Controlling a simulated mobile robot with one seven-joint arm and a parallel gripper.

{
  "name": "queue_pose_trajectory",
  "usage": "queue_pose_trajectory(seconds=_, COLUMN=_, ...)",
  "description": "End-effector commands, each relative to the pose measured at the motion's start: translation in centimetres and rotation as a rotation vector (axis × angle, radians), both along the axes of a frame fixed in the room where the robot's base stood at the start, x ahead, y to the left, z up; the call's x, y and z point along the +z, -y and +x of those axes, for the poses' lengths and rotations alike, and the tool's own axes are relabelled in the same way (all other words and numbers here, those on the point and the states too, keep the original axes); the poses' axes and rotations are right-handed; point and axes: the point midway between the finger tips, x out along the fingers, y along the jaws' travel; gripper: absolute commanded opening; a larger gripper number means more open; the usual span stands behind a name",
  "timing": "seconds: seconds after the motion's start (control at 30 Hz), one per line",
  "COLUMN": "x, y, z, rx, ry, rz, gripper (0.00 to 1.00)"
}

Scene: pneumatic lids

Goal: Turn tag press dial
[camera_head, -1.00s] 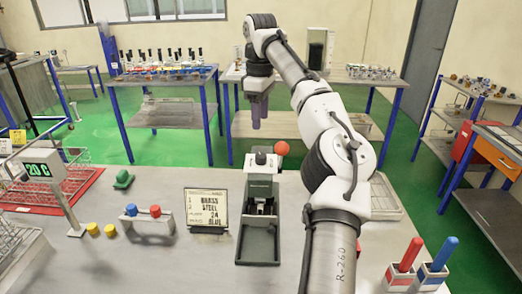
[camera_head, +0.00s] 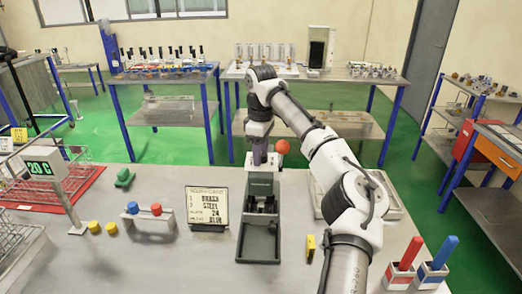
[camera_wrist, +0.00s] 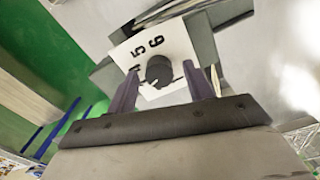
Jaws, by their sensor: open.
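The tag press (camera_head: 259,225) is a grey-green machine on the table, with a red ball lever (camera_head: 281,147) at its upper right. In the wrist view its dial (camera_wrist: 159,71) is a round black knob on a white plate (camera_wrist: 183,43) with printed numbers, 5 and 6 readable. My gripper (camera_head: 259,157) is over the top of the press and hides the dial in the head view. In the wrist view my gripper (camera_wrist: 160,77) is open, its two purple fingers on either side of the knob. I cannot tell whether they touch it.
A sign (camera_head: 207,206) with writing stands left of the press. A small yellow block (camera_head: 310,248) stands to its right. A rack with blue and red knobs (camera_head: 148,222) is farther left. Red and blue handles in holders (camera_head: 403,275) stand at the front right.

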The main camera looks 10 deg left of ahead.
Motion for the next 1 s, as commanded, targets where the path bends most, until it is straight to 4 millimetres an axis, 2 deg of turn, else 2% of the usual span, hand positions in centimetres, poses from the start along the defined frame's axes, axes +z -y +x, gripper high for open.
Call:
queue_pose_trajectory(seconds=0.03, x=0.01, y=0.01, z=0.01, rx=0.0, ry=0.0, rz=0.0, gripper=0.49)
queue_pose_trajectory(seconds=0.37, x=0.04, y=0.01, z=0.01, rx=0.0, ry=0.0, rz=0.0, gripper=0.07)
queue_pose_trajectory(seconds=0.67, x=0.03, y=-0.01, z=0.03, rx=-0.042, ry=0.0, rz=0.001, gripper=0.07)
queue_pose_trajectory(seconds=1.0, x=0.03, y=-0.03, z=0.07, rx=-0.266, ry=-0.001, rz=0.002, gripper=0.07)
